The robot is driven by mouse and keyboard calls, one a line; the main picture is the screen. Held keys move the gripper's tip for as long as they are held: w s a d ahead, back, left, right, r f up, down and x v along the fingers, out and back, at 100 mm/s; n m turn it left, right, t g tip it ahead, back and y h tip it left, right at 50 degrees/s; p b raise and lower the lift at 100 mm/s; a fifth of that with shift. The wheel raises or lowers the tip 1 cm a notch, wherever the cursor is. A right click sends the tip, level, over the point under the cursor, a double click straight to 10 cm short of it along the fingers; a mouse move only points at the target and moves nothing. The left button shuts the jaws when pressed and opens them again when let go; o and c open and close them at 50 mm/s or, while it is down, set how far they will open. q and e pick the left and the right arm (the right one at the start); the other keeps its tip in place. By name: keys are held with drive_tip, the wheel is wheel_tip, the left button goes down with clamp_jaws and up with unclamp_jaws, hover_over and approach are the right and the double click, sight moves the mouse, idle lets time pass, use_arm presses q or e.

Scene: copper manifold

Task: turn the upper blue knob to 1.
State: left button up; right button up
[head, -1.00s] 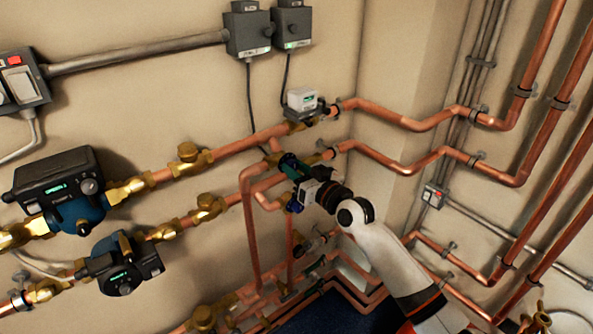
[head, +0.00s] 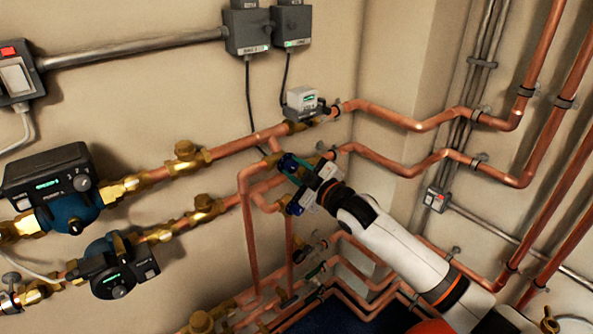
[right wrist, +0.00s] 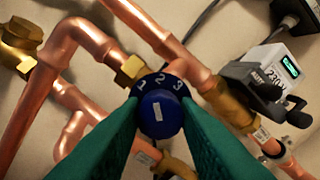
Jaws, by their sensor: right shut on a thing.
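The upper blue knob (head: 287,163) sits on the copper pipework left of the wall corner. In the right wrist view the blue knob (right wrist: 160,121) fills the gap between the fingertips, with a dial (right wrist: 160,80) marked 1, 2, 3 behind it. A white mark (right wrist: 158,112) on its face stands nearly upright in the picture; I cannot tell surely which number it picks out. My right gripper (head: 296,170) has its green fingers shut on the knob, one on each side. A lower blue knob (head: 295,208) sits just below. My left gripper is not in view.
A white display box (head: 302,98) stands close above the upper knob; it also shows in the right wrist view (right wrist: 272,70). Copper pipes (head: 245,225) run close beside and below the gripper. Two pumps (head: 62,200) (head: 115,265) hang at the left.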

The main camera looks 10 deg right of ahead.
drive_tip(key=n+p, duration=0.1)
drive_tip(key=n, duration=0.4)
drive_tip(key=shift+n, duration=0.4)
idle(0.3)
drive_tip(key=o, duration=1)
drive_tip(key=shift+c, duration=0.2)
drive_tip(key=shift+s+d, duration=0.1)
drive_tip(key=b+v, duration=0.3)
drive_tip(key=v, duration=0.8)
drive_tip(key=shift+s, duration=0.4)
drive_tip(key=shift+d, duration=0.1)
